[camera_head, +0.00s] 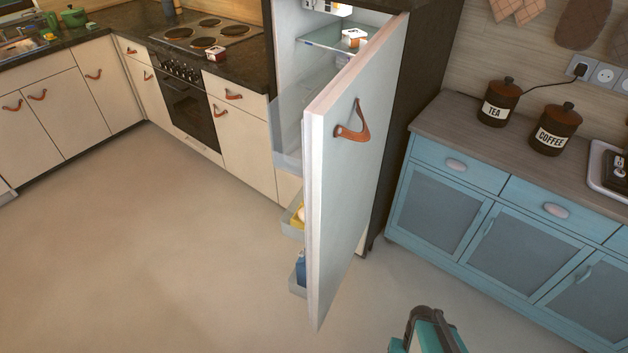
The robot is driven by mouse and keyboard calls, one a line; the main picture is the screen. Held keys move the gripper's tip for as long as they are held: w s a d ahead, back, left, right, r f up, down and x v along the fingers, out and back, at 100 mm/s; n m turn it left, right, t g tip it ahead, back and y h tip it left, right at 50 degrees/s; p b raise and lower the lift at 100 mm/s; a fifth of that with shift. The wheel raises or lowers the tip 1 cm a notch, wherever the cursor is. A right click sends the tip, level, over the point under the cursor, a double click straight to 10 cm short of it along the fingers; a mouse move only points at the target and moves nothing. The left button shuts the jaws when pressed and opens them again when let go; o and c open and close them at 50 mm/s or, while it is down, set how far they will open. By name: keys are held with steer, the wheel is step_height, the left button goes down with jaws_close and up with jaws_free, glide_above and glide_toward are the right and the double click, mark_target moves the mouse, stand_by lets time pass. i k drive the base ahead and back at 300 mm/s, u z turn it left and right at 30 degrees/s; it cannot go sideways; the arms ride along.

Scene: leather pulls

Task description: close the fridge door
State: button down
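The fridge door (345,205) is pale, tall and swung wide open toward me. Its outer face, with a brown leather pull (355,124) near the top, is turned to the right. The fridge interior (318,60) shows behind it, with a glass shelf and a small box on it. My gripper (424,318) is at the bottom edge of the view, right of the door's lower part and apart from it. Only its dark and teal upper part shows, and its fingers are not clear enough to judge.
A blue sideboard (470,190) with tea and coffee canisters stands to the right of the fridge. Counters with an oven (190,108) run along the back left. The floor (170,260) left of the door is clear. Door bins (294,216) stick out left from its inner side.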

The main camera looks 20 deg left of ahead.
mark_target(344, 128)
steer(key=u, duration=0.45)
steer(key=k, duration=0.15)
steer(key=z, duration=0.35)
steer(key=i, duration=0.6)
steer(key=u, duration=0.65)
